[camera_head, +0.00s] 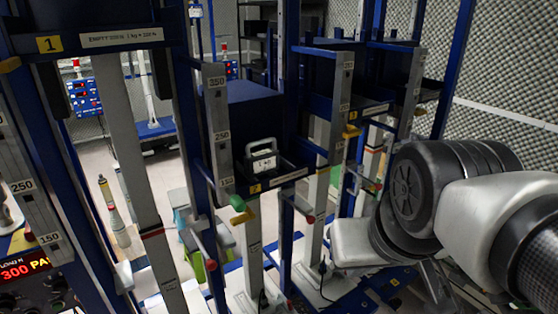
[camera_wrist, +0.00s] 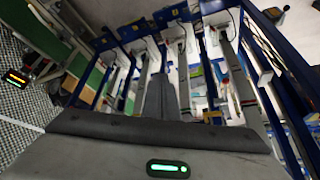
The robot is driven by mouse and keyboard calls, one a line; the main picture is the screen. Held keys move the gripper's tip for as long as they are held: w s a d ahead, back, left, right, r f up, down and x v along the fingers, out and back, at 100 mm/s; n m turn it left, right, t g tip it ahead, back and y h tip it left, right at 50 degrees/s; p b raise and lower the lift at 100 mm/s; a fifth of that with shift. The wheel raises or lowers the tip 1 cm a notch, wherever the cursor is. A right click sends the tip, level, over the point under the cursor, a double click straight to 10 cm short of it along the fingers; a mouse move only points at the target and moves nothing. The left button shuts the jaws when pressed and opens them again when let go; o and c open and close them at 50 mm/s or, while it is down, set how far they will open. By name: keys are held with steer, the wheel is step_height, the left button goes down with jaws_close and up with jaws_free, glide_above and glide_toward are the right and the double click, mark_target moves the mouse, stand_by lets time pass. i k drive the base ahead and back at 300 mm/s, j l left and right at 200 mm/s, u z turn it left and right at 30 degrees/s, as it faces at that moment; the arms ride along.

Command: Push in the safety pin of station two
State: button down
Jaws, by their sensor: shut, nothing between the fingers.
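Station two shows in the head view by its yellow number plate (camera_head: 255,189) under a dark blue carriage (camera_head: 250,115). A small grey-handled weight (camera_head: 262,155) rests at its front. Near the plate are a green knob (camera_head: 237,203) and a yellow piece (camera_head: 243,217); red-ended rods stick out lower left (camera_head: 210,265) and to the right (camera_head: 310,219). I cannot tell which of these is the safety pin. My gripper (camera_wrist: 163,82) is shut and empty in the wrist view, its fingers pointing toward the blue frames. It is not clearly visible in the head view.
Station one (camera_head: 49,44) stands nearer at the left, with a red-lit display (camera_head: 25,269) below. Station three (camera_head: 353,115) stands behind to the right. Blue uprights and scaled posts (camera_head: 218,125) crowd the space. My arm fills the right side.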

mark_target(310, 219)
steer(key=k+l+u, duration=0.15)
steer(key=l, duration=0.25)
steer(key=k+l+u, duration=0.1)
steer(key=l, duration=0.25)
steer(key=k+l+u, duration=0.15)
steer(key=k+l, duration=0.15)
